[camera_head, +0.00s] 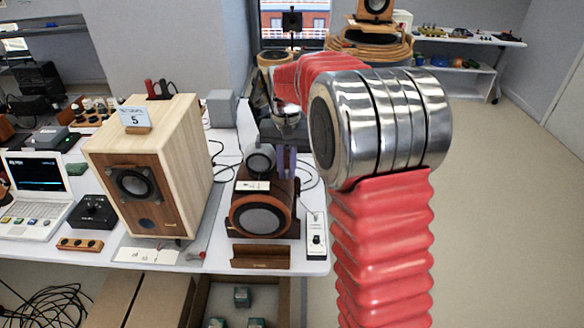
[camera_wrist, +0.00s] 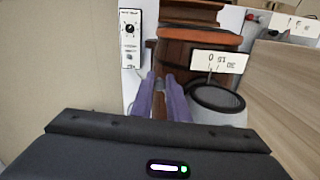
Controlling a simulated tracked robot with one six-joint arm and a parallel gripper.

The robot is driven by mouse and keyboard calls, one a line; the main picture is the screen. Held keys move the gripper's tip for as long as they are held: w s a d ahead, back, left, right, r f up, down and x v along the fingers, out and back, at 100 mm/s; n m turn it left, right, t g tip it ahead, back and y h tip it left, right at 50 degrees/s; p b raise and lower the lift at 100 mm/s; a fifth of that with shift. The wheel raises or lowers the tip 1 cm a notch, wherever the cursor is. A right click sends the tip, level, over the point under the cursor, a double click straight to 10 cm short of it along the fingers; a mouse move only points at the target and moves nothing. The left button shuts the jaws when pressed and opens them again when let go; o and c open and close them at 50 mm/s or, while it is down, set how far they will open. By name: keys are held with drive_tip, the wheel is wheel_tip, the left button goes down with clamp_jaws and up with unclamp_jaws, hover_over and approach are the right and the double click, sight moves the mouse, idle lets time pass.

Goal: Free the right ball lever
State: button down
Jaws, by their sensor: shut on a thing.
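My gripper (camera_head: 286,160) has purple fingers at the unit's right rear. In the wrist view my gripper (camera_wrist: 162,80) is shut at the barrel-like wooden body (camera_wrist: 190,50), beside a grey round part (camera_wrist: 215,105). The right ball lever is between the fingers and mostly hidden by them.
A large wooden speaker (camera_head: 150,165) marked 5 stands to the left. A small white control box (camera_head: 316,240) is close on the right, and a brown wooden block (camera_head: 260,257) in front. A laptop (camera_head: 35,190) is far left. Open floor lies at right.

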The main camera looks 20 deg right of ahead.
sight(285, 172)
drive_tip(key=shift+w+a+r+m, duration=0.1)
drive_tip(key=shift+w+a+m, duration=0.1)
drive_tip(key=shift+m, duration=0.4)
drive_tip(key=shift+w+a+r+m, duration=0.1)
drive_tip(key=shift+a+m, duration=0.05)
drive_tip(key=shift+m, duration=0.45)
drive_tip(key=shift+s, duration=0.1)
drive_tip(key=c, duration=2)
unclamp_jaws()
drive_tip(key=shift+o, duration=1.4)
drive_tip(key=shift+s+f, duration=0.1)
drive_tip(key=shift+f, duration=0.05)
drive_tip(key=shift+a, duration=0.1)
wheel_tip(285, 172, up, 8)
drive_tip(key=shift+r, duration=0.1)
